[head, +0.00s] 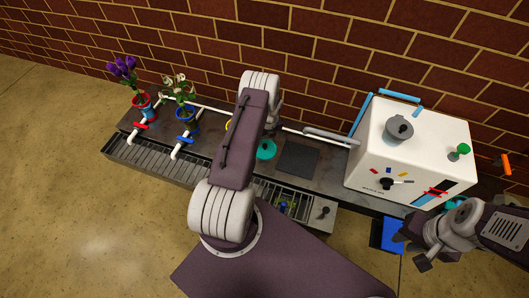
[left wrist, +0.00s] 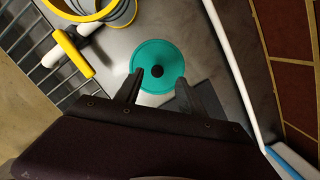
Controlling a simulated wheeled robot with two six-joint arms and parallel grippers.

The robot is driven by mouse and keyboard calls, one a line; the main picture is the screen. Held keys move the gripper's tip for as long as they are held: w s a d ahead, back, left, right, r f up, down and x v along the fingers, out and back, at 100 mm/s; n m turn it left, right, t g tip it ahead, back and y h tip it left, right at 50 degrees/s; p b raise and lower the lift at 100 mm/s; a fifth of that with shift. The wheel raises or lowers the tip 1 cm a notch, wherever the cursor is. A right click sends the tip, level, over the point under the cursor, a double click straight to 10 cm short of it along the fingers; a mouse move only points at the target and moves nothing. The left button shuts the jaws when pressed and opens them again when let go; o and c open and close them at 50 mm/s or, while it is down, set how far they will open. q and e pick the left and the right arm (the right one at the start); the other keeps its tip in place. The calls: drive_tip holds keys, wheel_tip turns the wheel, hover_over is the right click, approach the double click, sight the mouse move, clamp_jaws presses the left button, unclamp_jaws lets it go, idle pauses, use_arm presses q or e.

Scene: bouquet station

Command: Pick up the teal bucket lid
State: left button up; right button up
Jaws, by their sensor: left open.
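The teal bucket lid (head: 266,149) lies flat on the grey counter, just right of my left arm in the head view. In the left wrist view the lid (left wrist: 150,55) is a round teal disc with a small dark knob (left wrist: 157,72) at its middle. My left gripper (left wrist: 160,80) is open, its two fingertips over the lid's near part, one on each side of the knob. I cannot tell its height above the lid. In the head view my left gripper (head: 272,128) is mostly hidden by its arm. My right gripper (head: 408,248) is at the lower right, away from the lid.
A yellow-rimmed bucket (left wrist: 85,8) and a yellow-handled tap (left wrist: 75,55) stand close to the lid. A dark square plate (head: 298,159) lies right of it, before a white machine (head: 415,145). Red (head: 145,101) and blue (head: 187,120) flower buckets stand left.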

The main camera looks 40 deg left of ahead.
sight(265, 145)
use_arm(q)
drive_tip(key=shift+f, duration=0.1)
drive_tip(key=f+b, duration=0.4)
drive_tip(key=f, duration=0.1)
drive_tip(key=shift+s+a+f+b, duration=0.1)
drive_tip(key=shift+a+f+b, duration=0.05)
drive_tip(key=shift+a+b, duration=0.15)
drive_tip(key=shift+c, duration=0.3)
clamp_jaws()
drive_tip(key=shift+r, duration=0.2)
